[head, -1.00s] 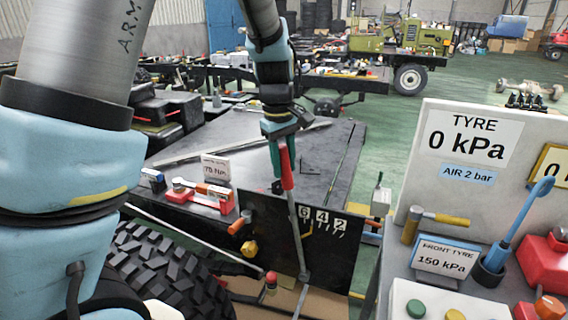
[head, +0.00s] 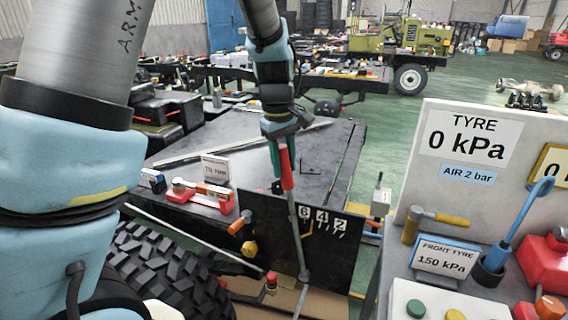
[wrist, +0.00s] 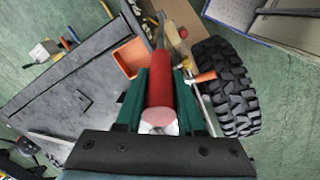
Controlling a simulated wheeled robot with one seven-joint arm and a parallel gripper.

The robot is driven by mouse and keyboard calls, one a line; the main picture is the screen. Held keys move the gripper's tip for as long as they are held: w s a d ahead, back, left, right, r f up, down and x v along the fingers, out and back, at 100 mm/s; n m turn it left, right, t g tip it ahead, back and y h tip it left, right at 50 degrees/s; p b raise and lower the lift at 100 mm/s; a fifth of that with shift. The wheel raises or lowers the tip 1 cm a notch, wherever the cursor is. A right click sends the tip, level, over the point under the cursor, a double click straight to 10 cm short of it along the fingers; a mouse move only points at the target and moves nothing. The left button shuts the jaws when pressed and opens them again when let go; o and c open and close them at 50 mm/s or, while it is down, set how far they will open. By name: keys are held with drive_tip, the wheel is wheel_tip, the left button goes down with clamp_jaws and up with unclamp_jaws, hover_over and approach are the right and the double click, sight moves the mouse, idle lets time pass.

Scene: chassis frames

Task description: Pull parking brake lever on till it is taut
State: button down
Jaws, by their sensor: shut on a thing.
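The parking brake lever is a grey rod (head: 297,228) with a red grip (head: 286,167). It stands nearly upright, leaning slightly left at the top, in front of a black panel marked 6, 4, 2 (head: 322,217). My gripper (head: 281,150) is at the top of the red grip, with its green fingers around it. In the wrist view the red grip (wrist: 160,92) lies between the two green fingers of my gripper (wrist: 158,100), its round end facing the camera. The lever's lower pivot is only partly visible.
A black tyre (head: 165,270) is at lower left. A red-knobbed lever (head: 271,277) stands left of the rod's foot. An orange knob (head: 238,224) and a yellow knob (head: 249,247) are near the panel's left edge. A bench with a TYRE sign (head: 470,135) is at right.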

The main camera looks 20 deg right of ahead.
drive_tip(key=shift+g+h, duration=0.4)
drive_tip(key=w+a+b, duration=0.1)
drive_tip(key=w+a+f+b, duration=0.1)
drive_tip(key=a, duration=0.1)
drive_tip(key=shift+w, duration=0.35)
drive_tip(key=c, duration=0.5)
unclamp_jaws()
drive_tip(key=shift+r, duration=0.1)
drive_tip(key=r, duration=0.3)
drive_tip(key=a+r+b, duration=0.1)
drive_tip(key=r, duration=0.3)
drive_tip(key=r+b, duration=0.1)
drive_tip(key=r, duration=0.2)
drive_tip(key=shift+w+a+r, duration=0.25)
drive_tip(key=shift+a, duration=0.15)
